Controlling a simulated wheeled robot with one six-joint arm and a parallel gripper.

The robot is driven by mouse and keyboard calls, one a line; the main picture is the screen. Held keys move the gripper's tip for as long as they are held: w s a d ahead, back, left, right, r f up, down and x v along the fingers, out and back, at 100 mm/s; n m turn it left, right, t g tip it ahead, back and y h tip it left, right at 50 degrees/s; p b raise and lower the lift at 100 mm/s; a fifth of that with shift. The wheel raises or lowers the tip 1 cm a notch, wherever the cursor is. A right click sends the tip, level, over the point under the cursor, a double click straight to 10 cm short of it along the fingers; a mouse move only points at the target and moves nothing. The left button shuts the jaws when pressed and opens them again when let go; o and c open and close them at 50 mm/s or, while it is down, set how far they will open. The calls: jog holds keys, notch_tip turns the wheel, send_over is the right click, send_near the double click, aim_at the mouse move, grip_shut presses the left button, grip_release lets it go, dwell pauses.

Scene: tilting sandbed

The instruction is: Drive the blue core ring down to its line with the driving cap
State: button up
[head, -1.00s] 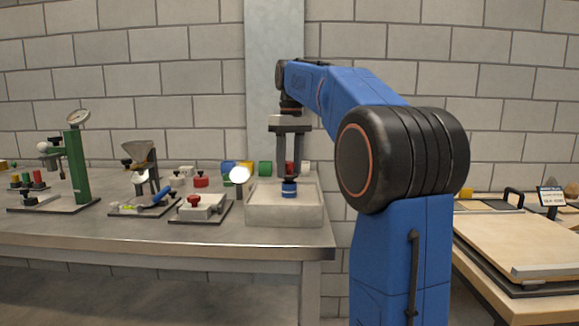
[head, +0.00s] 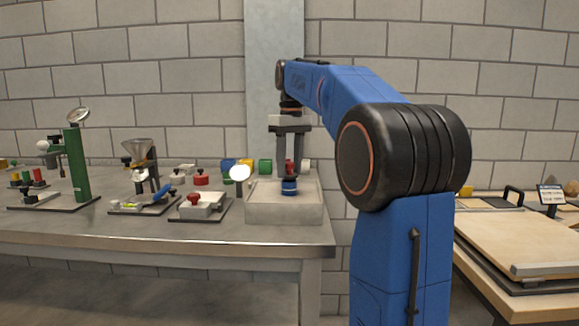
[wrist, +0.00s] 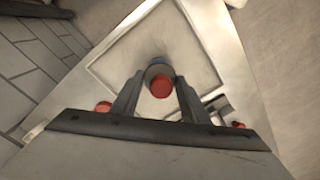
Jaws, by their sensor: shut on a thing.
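My gripper (head: 290,172) points down over the pale sandbed box (head: 262,211) at the table's right end. Its fingers are shut on the driving cap, whose round red top (wrist: 161,86) shows between the fingertips in the wrist view. The blue core ring (head: 289,188) is directly below the fingers, inside the box outline, with a dark band above it. In the wrist view only a blue sliver of it (wrist: 158,61) shows past the cap. Its line and its lower edge in the sand cannot be made out.
A block with a red knob (head: 204,206) stands just left of the box, beside a bright white round lamp (head: 240,173). A funnel stand (head: 139,165) and a green press with a gauge (head: 76,165) are farther left. A wooden-topped table (head: 515,240) is at the right.

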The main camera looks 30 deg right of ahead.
jog(key=shift+f, duration=1.15)
dwell(3.4)
jog(key=shift+r, duration=3.5)
